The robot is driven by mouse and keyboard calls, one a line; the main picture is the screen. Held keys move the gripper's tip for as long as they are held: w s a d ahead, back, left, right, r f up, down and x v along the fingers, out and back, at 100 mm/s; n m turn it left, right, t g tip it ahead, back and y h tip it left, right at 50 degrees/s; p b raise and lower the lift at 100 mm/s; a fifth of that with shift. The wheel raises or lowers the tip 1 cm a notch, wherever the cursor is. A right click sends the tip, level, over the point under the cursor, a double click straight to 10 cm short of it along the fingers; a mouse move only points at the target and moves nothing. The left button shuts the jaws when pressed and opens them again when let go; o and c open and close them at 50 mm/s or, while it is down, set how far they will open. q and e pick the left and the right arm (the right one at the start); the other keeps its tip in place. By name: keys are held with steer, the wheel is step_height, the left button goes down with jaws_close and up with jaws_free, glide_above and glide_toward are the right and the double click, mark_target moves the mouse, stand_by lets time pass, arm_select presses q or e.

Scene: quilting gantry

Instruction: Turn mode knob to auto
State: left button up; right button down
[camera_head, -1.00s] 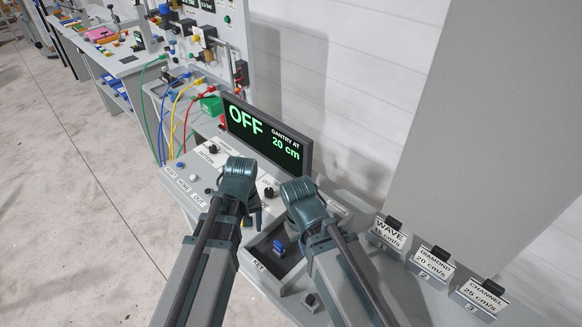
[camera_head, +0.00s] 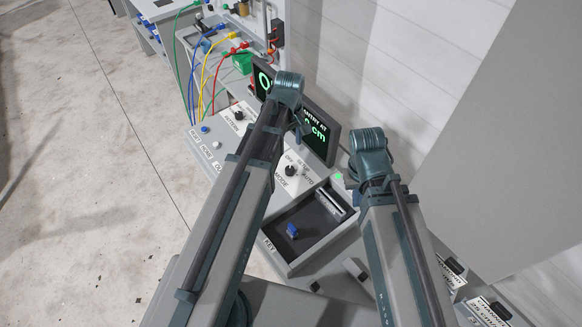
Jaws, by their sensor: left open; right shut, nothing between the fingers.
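The mode knob (camera_head: 290,170) is a small dark knob on the grey console, above the MODE label (camera_head: 281,181) and left of the AUTO mark (camera_head: 307,173). Its pointer is too small to read. My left gripper (camera_head: 299,127) hangs beyond the knob, above the console in front of the display, apart from the knob. It looks open and empty, its fingers partly hidden by my wrist. My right gripper (camera_head: 362,180) is to the right of the knob, near the console's right side. It is shut and empty, its fingers mostly hidden by my own arm.
The display (camera_head: 320,133) stands behind, partly covered by my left wrist. A recessed tray (camera_head: 272,236) with a blue key (camera_head: 292,230) lies nearer. A pattern knob (camera_head: 239,115), push buttons (camera_head: 216,145) and a green light (camera_head: 338,176) are on the console. Coloured cables (camera_head: 206,75) rise at the back left.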

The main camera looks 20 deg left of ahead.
mark_target(290, 169)
arm_select(q)
step_height(290, 169, down, 13)
steer(key=b, duration=1.2)
steer(key=shift+r, duration=0.1)
arm_select(e)
step_height(290, 169, down, 13)
steer(key=shift+r, duration=0.1)
arm_select(q)
jaws_close()
